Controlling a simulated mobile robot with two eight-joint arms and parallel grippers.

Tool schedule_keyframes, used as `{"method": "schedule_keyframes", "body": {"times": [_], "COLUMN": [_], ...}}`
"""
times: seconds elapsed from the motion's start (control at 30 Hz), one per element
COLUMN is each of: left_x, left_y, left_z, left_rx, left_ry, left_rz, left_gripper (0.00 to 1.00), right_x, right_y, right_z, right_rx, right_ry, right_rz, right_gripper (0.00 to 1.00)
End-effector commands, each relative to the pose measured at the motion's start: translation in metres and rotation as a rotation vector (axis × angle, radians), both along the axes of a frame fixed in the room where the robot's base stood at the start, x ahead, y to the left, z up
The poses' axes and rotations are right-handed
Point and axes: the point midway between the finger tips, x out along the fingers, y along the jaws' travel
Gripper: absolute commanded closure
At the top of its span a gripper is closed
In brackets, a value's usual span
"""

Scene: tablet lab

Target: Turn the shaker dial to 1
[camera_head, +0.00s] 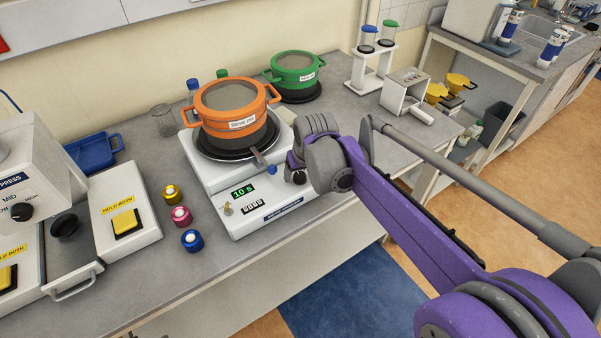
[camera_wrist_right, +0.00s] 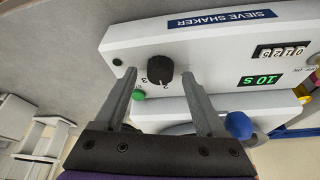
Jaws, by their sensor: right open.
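The white sieve shaker (camera_head: 262,207) stands on the bench with an orange-rimmed sieve pot (camera_head: 230,105) on top. Its black dial (camera_head: 298,178) is at the right end of its front panel. In the wrist view the dial (camera_wrist_right: 160,69) shows the numbers 3 and 2 beside it; its white mark appears to point near 2. My right gripper (camera_wrist_right: 160,72) is open, its fingertips on either side of the dial with gaps. I cannot tell how far the tips reach along it. In the head view the right gripper (camera_head: 291,163) covers the panel's right edge. My left gripper is not in view.
A blue knob (camera_wrist_right: 238,125) lies close to one finger and a green button (camera_wrist_right: 138,94) close to the other. The shaker's display (camera_wrist_right: 261,80) reads 10 S. Colored jars (camera_head: 181,216) stand left of the shaker. A green pot (camera_head: 294,70) stands behind.

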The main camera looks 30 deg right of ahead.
Motion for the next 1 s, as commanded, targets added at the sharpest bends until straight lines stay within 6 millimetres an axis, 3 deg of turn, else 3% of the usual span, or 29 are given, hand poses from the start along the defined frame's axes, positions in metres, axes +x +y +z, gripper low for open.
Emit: {"method": "schedule_keyframes", "body": {"times": [0.27,0.7,1.0], "left_x": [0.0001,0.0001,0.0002], "left_y": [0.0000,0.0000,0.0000], "left_z": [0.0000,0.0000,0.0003], "left_rx": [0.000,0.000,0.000], "left_ry": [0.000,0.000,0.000], "left_rz": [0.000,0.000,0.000], "left_gripper": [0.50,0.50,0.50], "right_x": [0.0007,0.0007,0.0005], "right_y": [0.0000,0.0000,-0.0005], "right_z": [-0.0018,-0.0016,-0.0014], "right_rx": [0.000,0.000,0.000], "right_ry": [0.000,0.000,0.000], "right_rz": [0.000,0.000,0.021], "right_gripper": [0.27,1.00,1.00]}}
